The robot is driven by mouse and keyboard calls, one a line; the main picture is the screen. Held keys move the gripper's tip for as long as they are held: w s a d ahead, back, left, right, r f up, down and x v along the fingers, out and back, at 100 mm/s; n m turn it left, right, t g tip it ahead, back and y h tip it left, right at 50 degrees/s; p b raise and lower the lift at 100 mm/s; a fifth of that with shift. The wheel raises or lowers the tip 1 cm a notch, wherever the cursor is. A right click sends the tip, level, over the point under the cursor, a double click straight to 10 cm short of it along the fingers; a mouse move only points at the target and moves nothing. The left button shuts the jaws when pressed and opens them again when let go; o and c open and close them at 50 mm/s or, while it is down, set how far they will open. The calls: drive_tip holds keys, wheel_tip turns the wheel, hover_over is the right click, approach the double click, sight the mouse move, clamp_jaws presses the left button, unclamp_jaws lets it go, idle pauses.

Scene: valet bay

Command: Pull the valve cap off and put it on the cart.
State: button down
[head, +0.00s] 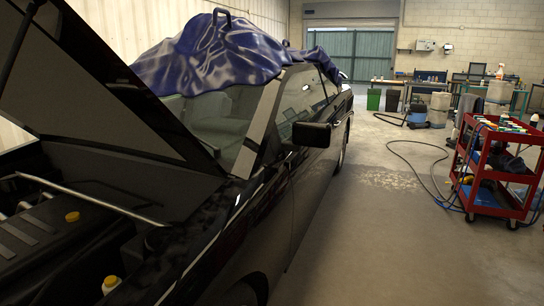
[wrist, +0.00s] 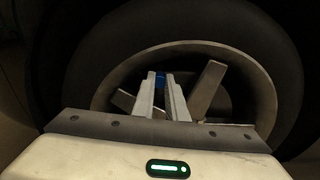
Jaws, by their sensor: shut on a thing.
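In the wrist view, the two pale fingers of my gripper (wrist: 161,92) are close together, with a small blue valve cap (wrist: 160,76) between their tips. They are shut on the cap. The tips are in front of a wheel, inside the ring of its pale rim (wrist: 108,85). The valve stem is hidden, and I cannot tell whether the cap is still seated on it. The red cart (head: 510,178) stands at the right in the head view, with small items on its top tray. My gripper is not seen in the head view.
A black car (head: 306,190) with its hood (head: 95,75) raised fills the left. A blue cover (head: 215,55) lies over its roof. A dark hose (head: 412,165) runs on the floor beside the cart. The floor between car and cart is mostly clear.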

drive_tip(key=shift+d, duration=0.15)
drive_tip(key=shift+p+v, duration=0.35)
drive_tip(key=shift+v, duration=2.55)
drive_tip(key=shift+r, duration=0.1)
